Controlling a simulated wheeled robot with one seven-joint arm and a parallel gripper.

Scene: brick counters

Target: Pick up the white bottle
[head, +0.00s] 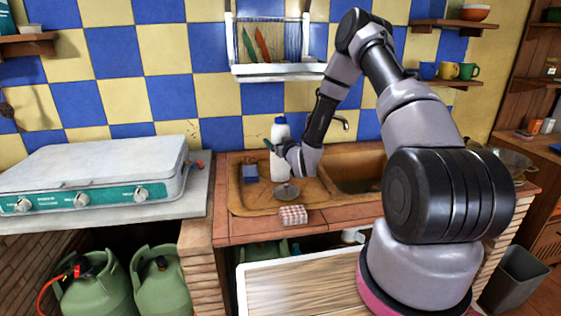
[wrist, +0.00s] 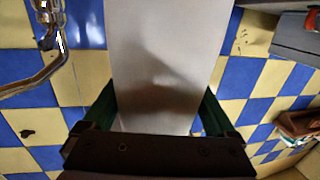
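The white bottle (head: 279,160) has a blue cap and stands upright at the back of the sink's drainboard. My gripper (head: 277,147) is at the bottle's upper body, with one green finger showing across its front. In the wrist view the bottle (wrist: 163,60) fills the space between the two green fingers of my gripper (wrist: 160,110), one on each side. The fingers are spread about as wide as the bottle. Whether both press on it cannot be seen. The bottle's right side is partly hidden by my wrist in the head view.
A red-checked box (head: 293,215) sits at the counter's front edge. The stove (head: 95,170) is left, the dish rack (head: 278,70) above, and the tap (wrist: 50,50) is close by.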

